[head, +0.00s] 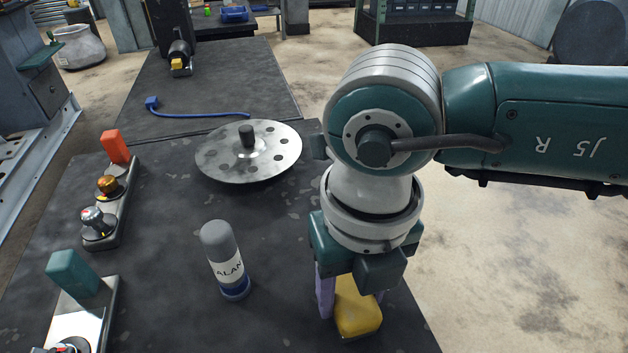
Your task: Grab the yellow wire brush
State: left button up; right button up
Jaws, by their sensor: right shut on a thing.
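The yellow wire brush (358,312) shows as a yellow block under my right gripper, at the near right edge of the dark table. Its upper part is hidden by the gripper, and no bristles can be made out. My right gripper (347,297) points down from the right arm and is shut on the brush, with a purple finger along its left side. I cannot tell whether the brush touches the table. My left gripper is out of view.
A grey spray can (224,262) stands left of the gripper. A metal disc (248,152) lies farther back, near a blue cable (200,114). Fixtures with an orange block (115,146) and a teal block (72,272) line the left side.

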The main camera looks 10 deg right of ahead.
grip_shut()
